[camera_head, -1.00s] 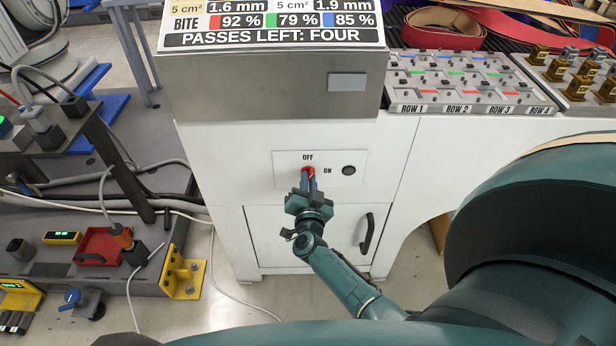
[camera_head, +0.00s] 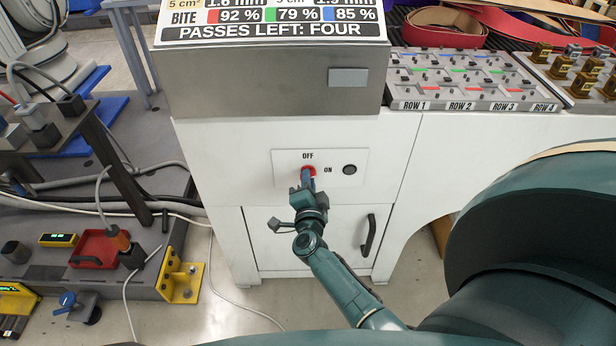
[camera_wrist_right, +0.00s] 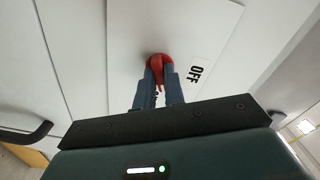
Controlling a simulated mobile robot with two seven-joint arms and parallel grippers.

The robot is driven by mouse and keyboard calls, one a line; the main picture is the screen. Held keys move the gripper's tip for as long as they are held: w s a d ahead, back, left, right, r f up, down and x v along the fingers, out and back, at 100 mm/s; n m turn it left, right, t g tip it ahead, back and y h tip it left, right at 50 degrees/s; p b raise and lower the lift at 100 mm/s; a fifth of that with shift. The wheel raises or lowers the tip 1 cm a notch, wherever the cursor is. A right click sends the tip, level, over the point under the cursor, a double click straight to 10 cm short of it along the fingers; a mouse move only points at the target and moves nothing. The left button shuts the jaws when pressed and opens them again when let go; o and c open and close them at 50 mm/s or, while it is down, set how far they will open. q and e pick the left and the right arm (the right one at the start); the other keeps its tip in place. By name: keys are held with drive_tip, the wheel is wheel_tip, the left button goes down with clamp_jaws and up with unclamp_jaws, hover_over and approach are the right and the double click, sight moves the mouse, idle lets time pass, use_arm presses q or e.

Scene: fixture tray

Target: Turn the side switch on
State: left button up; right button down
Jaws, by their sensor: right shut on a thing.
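The side switch is a red knob (camera_head: 308,170) on a white plate (camera_head: 339,157) marked OFF above it and ON to its right, on the front of the white cabinet. My right gripper (camera_head: 307,175) is at the knob with its fingers shut on it. In the right wrist view the red knob (camera_wrist_right: 160,70) sits between the two blue-grey fingertips (camera_wrist_right: 160,78), and the OFF label is to its right. The fingers hide part of the knob, so its exact pointing direction is hard to tell. My left gripper is not in view.
A round black part (camera_head: 349,170) sits on the plate right of the ON mark. A black door handle (camera_head: 368,235) is below. A yellow bracket (camera_head: 180,277) and a red tray (camera_head: 100,246) stand on the bench at the left. Cables run across that side.

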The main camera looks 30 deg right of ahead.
drive_tip(key=m+b, duration=0.1)
drive_tip(key=m, duration=0.3)
drive_tip(key=shift+a+m+b, duration=0.1)
drive_tip(key=shift+m+b, duration=0.2)
drive_tip(key=shift+b, duration=0.05)
drive_tip(key=c, duration=1.9)
unclamp_jaws()
drive_tip(key=shift+m, duration=0.4)
drive_tip(key=shift+c, duration=0.2)
drive_tip(key=o, duration=0.4)
